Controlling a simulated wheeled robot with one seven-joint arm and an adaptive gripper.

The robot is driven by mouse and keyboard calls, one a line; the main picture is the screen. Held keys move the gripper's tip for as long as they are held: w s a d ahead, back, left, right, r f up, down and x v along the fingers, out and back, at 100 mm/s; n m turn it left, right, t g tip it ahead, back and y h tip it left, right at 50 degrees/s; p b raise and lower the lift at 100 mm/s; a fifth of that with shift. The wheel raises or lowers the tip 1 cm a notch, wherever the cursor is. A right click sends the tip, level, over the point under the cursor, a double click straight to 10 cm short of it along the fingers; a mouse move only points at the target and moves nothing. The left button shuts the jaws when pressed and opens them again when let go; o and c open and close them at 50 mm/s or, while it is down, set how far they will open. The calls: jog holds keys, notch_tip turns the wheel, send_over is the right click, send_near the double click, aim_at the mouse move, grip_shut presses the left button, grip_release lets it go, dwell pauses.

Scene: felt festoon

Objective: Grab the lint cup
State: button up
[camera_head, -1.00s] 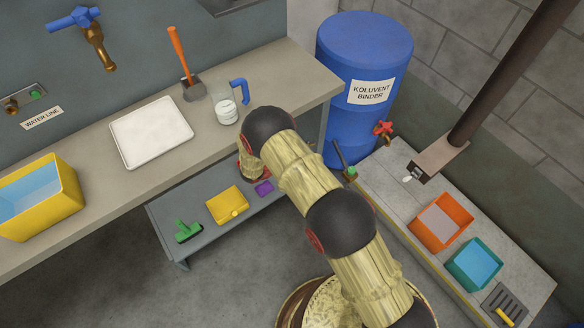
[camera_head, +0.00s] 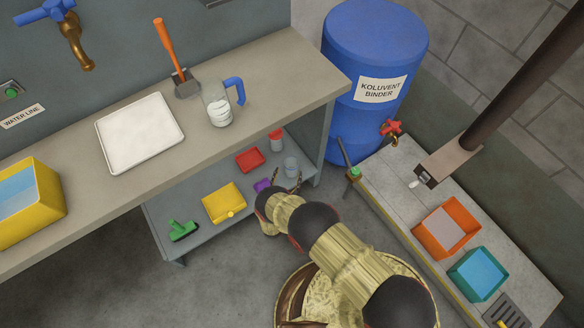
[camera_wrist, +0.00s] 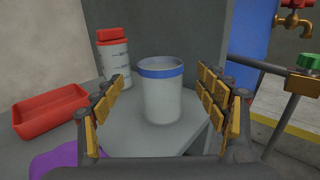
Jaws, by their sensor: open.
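A pale grey cup with a blue band round its rim, which I take as the lint cup, stands upright near the right end of the low grey shelf (camera_head: 190,215). The cup (camera_head: 291,166) is straight ahead in the wrist view (camera_wrist: 161,98). My gripper (camera_wrist: 163,78) is open and empty, with one finger on each side of the cup in that view. In the head view my gripper (camera_head: 288,179) is low at the shelf's front, just short of the cup. I cannot tell whether the fingers touch it. The cup's contents are unclear.
A red-lidded bottle (camera_wrist: 115,62) stands behind and left of the cup. A red tray (camera_wrist: 50,112) and a purple item (camera_wrist: 68,163) lie left. A worktop (camera_head: 270,85) overhangs the shelf. A blue drum (camera_head: 370,50) and a bench (camera_head: 400,190) are right.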

aim_at(293, 158)
jog(key=b+x, duration=0.2)
jog(key=x, duration=0.4)
jog(key=shift+w+d+r, duration=0.1)
jog(key=shift+w+r, duration=0.05)
jog(key=shift+c, duration=0.9)
jog(key=c, duration=1.1)
jog(key=shift+r, duration=0.15)
